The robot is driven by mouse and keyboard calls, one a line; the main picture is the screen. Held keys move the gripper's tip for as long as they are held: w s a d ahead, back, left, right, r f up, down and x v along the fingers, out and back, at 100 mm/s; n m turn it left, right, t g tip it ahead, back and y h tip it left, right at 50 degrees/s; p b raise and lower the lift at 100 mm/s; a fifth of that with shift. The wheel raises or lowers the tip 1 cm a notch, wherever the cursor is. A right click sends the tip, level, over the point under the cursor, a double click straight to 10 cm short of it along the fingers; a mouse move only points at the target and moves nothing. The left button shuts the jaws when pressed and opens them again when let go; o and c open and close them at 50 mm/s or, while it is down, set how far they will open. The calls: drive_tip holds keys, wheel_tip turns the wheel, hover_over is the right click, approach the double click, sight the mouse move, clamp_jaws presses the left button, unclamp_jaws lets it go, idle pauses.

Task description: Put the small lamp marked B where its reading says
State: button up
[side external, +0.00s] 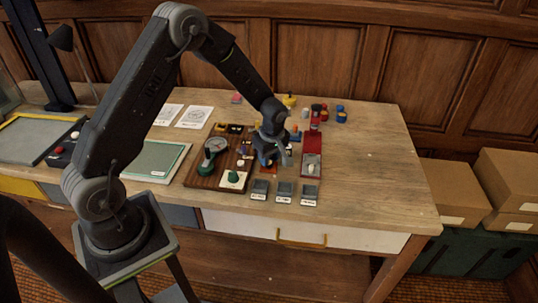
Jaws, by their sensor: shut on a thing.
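My gripper (281,157) is over the right part of the table, just right of the dark wooden board. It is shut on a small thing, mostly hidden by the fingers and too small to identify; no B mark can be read. A round dial meter (214,146) with a green body stands on the board (205,178); its reading is not legible. Three small grey trays with white labels stand in a row at the front: left (260,188), middle (284,190) and right (309,193). Their label text cannot be read.
A red case (313,144) lies right of my gripper. Small coloured parts, one a blue piece (341,114), stand behind. White sheets (195,117) and a green-edged board (156,158) lie left. The table's right end (385,165) is clear.

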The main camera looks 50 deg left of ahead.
drive_tip(key=o, duration=1.4)
drive_tip(key=shift+r, duration=3.45)
drive_tip(key=s+d+r+m+t, duration=0.1)
drive_tip(key=s+d+r+m, duration=0.25)
drive_tip(key=s+r, duration=0.2)
drive_tip(key=s+d+r+m+t+h, duration=0.1)
drive_tip(key=s+d+r+m+t, duration=0.15)
drive_tip(key=s+r+m, duration=0.35)
drive_tip(key=s+d+r+m, duration=0.3)
drive_tip(key=d+r, duration=0.1)
drive_tip(key=r, duration=0.4)
drive_tip(key=s+d+m, duration=0.1)
drive_tip(key=s, duration=0.2)
drive_tip(key=s+m+t, duration=0.1)
drive_tip(key=s+m, duration=0.1)
drive_tip(key=s, duration=0.1)
drive_tip(key=s+d+r+m+t, duration=0.1)
drive_tip(key=s+m, duration=0.1)
drive_tip(key=s, duration=0.1)
drive_tip(key=shift+d+m+h, duration=0.25)
drive_tip(key=shift+d+h, duration=0.05)
drive_tip(key=shift+h, duration=0.1)
